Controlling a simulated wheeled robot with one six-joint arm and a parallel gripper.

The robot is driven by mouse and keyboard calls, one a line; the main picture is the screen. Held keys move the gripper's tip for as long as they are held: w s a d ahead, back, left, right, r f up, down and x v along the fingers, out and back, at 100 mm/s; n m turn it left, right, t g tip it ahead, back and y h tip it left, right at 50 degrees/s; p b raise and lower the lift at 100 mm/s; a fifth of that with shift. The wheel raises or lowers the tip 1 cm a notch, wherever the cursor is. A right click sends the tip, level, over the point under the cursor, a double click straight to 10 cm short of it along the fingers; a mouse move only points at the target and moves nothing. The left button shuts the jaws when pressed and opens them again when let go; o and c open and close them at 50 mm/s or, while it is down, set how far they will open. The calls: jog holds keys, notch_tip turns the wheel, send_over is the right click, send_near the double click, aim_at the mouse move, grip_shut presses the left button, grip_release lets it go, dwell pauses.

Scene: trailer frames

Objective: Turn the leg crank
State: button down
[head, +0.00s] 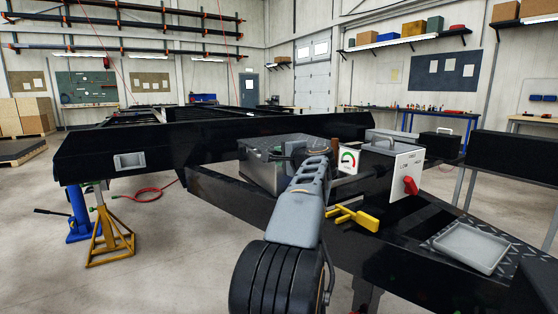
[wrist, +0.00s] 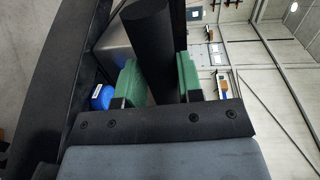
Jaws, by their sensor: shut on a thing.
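My gripper (wrist: 158,70) is shut on a thick black cylinder, which looks like the crank's grip (wrist: 150,40). The green finger pads lie on both sides of it in the wrist view. In the head view my grey arm reaches forward to the black trailer frame (head: 240,133), and its end hides most of the grip. A white panel (head: 405,172) marked LOW and HIGH with a red knob (head: 410,186) stands just right of my arm. A yellow handle-like piece (head: 352,218) lies below the panel. I cannot tell how the crank is turned.
A gauge (head: 348,160) with a coloured arc stands beside the grey metal box (head: 268,165). A grey tray (head: 470,248) sits on the frame at the right. A yellow jack stand (head: 108,235) and a blue jack (head: 77,215) stand at the left. The floor at the lower left is clear.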

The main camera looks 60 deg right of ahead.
jog(key=shift+s+a+r, duration=0.1)
jog(key=shift+s+r, duration=0.1)
jog(key=shift+r, duration=0.25)
jog(key=c, duration=0.8)
grip_release()
jog(key=shift+f, duration=0.1)
jog(key=p+v, duration=0.1)
jog(key=v, duration=1.2)
jog(key=shift+s+a, duration=0.25)
jog(key=shift+s, duration=0.1)
